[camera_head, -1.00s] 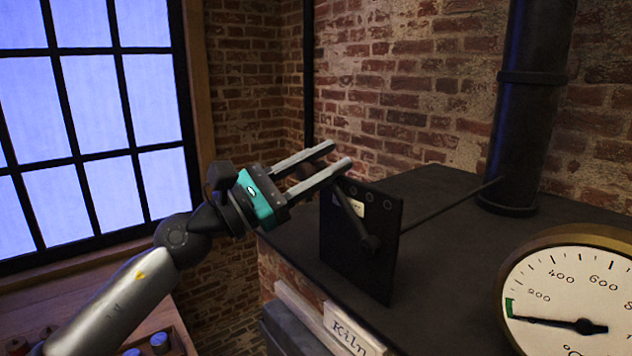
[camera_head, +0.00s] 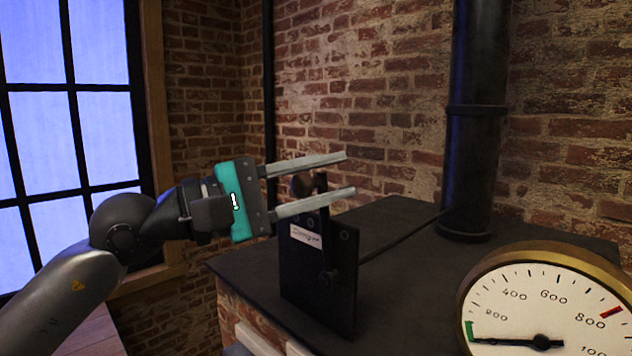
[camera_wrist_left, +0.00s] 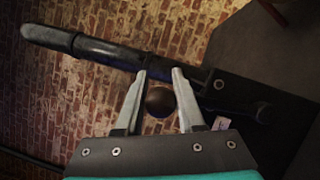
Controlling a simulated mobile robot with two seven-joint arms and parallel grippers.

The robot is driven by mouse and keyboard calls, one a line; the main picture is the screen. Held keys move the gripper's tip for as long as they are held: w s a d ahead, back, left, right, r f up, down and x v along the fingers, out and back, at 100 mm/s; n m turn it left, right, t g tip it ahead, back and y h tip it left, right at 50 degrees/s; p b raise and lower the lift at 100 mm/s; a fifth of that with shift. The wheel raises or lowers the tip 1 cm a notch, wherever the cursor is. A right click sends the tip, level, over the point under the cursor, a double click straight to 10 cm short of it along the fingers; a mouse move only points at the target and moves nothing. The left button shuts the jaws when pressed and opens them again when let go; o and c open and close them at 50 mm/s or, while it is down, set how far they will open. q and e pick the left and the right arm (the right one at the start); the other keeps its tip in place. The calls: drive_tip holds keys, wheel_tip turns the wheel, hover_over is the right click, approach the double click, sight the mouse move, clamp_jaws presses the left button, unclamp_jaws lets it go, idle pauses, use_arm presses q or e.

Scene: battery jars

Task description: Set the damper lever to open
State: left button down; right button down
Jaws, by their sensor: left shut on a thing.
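The damper lever (camera_head: 323,235) is a thin dark arm on a black upright plate (camera_head: 305,268). It points nearly straight up from its pivot near the plate's lower right. Its round brown knob (camera_head: 302,185) sits between the fingers of my left gripper (camera_head: 350,173), and the fingers extend past it. In the left wrist view the knob (camera_wrist_left: 159,101) shows between the two fingers (camera_wrist_left: 159,74). My left gripper is shut on this knob. A pale label (camera_head: 306,236) is on the plate; its text is too small to read surely. My right gripper is not in view.
The plate stands on a dark kiln top (camera_head: 395,215). A thin rod (camera_head: 400,238) runs from behind the plate toward a black flue pipe (camera_head: 476,130). A round gauge (camera_head: 540,300) is at the lower right. A brick wall (camera_head: 400,60) is behind, a window (camera_head: 105,120) at left.

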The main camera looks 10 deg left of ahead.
use_arm(q)
drive_tip(key=shift+s+d+f+m, duration=0.2)
drive_tip(key=shift+d+m, duration=0.05)
drive_tip(key=shift+m, duration=0.05)
drive_tip(key=c, duration=0.5)
unclamp_jaws()
drive_tip(key=shift+r, duration=0.1)
drive_tip(key=shift+c, duration=0.2)
drive_tip(key=shift+s+a+b, duration=0.2)
drive_tip(key=shift+a+b, duration=0.2)
drive_tip(key=shift+a, duration=0.1)
drive_tip(key=b+v, duration=0.8)
drive_tip(key=v, duration=0.6)
drive_tip(key=shift+s+a, duration=0.1)
